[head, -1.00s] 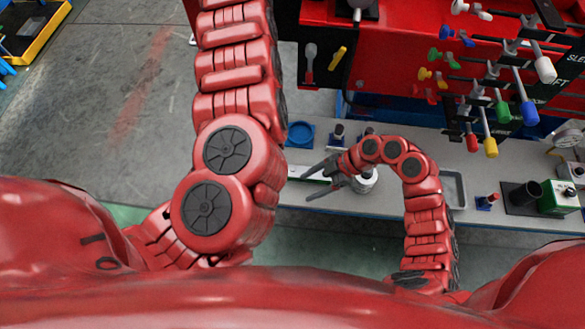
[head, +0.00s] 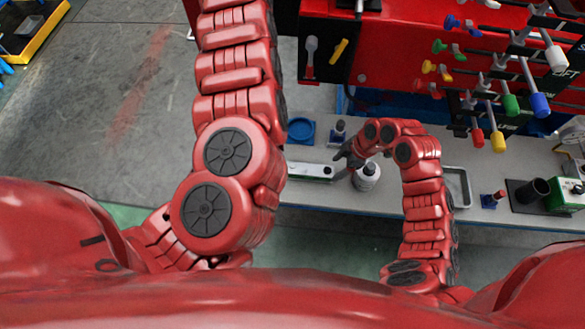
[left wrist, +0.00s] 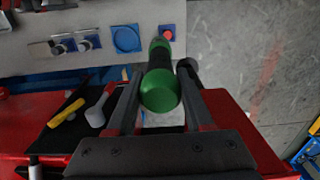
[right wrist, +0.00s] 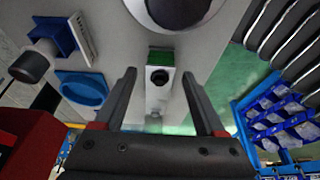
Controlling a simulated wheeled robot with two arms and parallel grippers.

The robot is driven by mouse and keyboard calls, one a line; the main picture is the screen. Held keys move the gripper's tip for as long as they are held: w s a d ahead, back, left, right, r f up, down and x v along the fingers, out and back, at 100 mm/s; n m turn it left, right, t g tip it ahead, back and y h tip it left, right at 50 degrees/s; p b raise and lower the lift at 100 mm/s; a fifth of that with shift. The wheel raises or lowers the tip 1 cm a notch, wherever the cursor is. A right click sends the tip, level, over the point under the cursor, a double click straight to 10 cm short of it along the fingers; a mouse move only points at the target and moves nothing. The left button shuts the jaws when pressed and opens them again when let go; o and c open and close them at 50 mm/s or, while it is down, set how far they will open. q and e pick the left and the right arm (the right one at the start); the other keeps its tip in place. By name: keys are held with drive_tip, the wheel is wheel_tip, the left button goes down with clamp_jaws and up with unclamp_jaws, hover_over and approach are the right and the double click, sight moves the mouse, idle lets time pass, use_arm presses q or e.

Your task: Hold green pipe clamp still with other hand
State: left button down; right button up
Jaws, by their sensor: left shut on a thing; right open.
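In the left wrist view, a green rounded piece (left wrist: 160,90) with a dark part beside it lies between the fingers of my left gripper (left wrist: 155,82), which is shut on it. I take it for the green pipe clamp; its far end is partly hidden. In the head view my left arm runs off the top edge, so its gripper is out of sight there.
The grey bench (head: 330,195) carries a blue round dish (head: 301,131), a grey tray (head: 456,187) and a green-and-white box (head: 567,196). Colored handles on bars (head: 500,100) stick out from the red cabinet (head: 410,45) at the upper right. Floor (head: 120,110) at left is open.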

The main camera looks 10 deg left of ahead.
use_arm(q)
wheel_tip(320, 180, down, 3)
drive_tip(key=shift+r+b, duration=0.15)
drive_tip(key=shift+b, duration=0.85)
use_arm(e)
drive_tip(key=x, duration=0.4)
drive_tip(key=shift+a+f, duration=0.2)
drive_tip(key=shift+f, duration=0.2)
drive_tip(key=shift+r, duration=0.1)
clamp_jaws()
drive_tip(key=shift+o, duration=1.2)
unclamp_jaws()
drive_tip(key=v, duration=1.2)
